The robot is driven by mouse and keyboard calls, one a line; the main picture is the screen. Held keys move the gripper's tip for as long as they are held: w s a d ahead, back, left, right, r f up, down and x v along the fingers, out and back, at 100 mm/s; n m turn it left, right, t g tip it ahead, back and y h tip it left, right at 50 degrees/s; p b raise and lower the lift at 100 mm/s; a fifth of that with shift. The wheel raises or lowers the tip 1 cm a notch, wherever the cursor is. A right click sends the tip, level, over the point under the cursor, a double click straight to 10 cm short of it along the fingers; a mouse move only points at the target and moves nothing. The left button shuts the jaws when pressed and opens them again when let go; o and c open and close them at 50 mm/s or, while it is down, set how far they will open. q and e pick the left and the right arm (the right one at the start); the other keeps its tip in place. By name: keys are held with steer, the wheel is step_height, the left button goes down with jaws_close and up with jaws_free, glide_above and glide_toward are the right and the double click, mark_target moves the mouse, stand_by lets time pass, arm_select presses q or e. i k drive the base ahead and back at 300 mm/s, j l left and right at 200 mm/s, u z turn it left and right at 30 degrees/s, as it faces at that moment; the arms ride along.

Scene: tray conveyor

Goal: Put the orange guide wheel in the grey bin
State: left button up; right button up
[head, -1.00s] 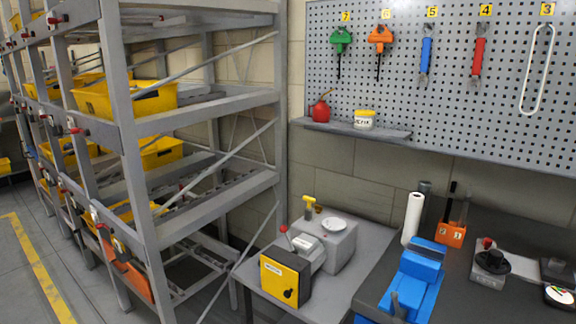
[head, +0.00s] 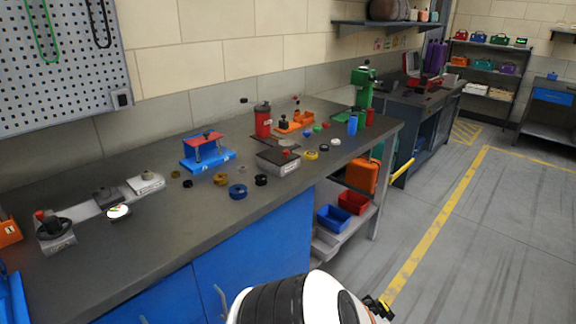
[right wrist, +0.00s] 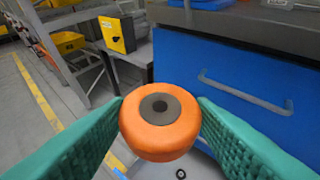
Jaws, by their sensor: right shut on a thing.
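The orange guide wheel (right wrist: 158,138) is a thick orange disc with a dark grey hub, seen in the right wrist view. My right gripper (right wrist: 160,103) has its two teal ribbed fingers shut on the wheel from both sides, holding it in the air in front of a blue cabinet. In the head view a white and black part of my own arm shows at the bottom, and the wheel cannot be made out there. I can pick out no grey bin in either view now. My left gripper is in neither view.
A long dark workbench (head: 150,245) carries a blue fixture (head: 207,155), a red bottle (head: 262,122) and several small rings. Blue (head: 333,218) and red (head: 352,201) bins sit on a shelf under it. The floor (head: 490,240) at right is clear.

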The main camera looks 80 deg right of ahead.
mark_target(321, 245)
steer(key=k+z, duration=0.25)
steer(key=z, duration=0.2)
steer(key=k+l+z, duration=0.15)
steer(key=z, duration=0.25)
steer(key=l+z, duration=0.1)
steer(key=l, duration=0.45)
steer(key=i+l+z, duration=0.1)
steer(key=l, duration=0.45)
steer(key=i+l+z, duration=0.15)
steer(key=l, duration=0.4)
steer(key=l+z, duration=0.1)
steer(key=l, duration=0.45)
steer(key=i, duration=0.05)
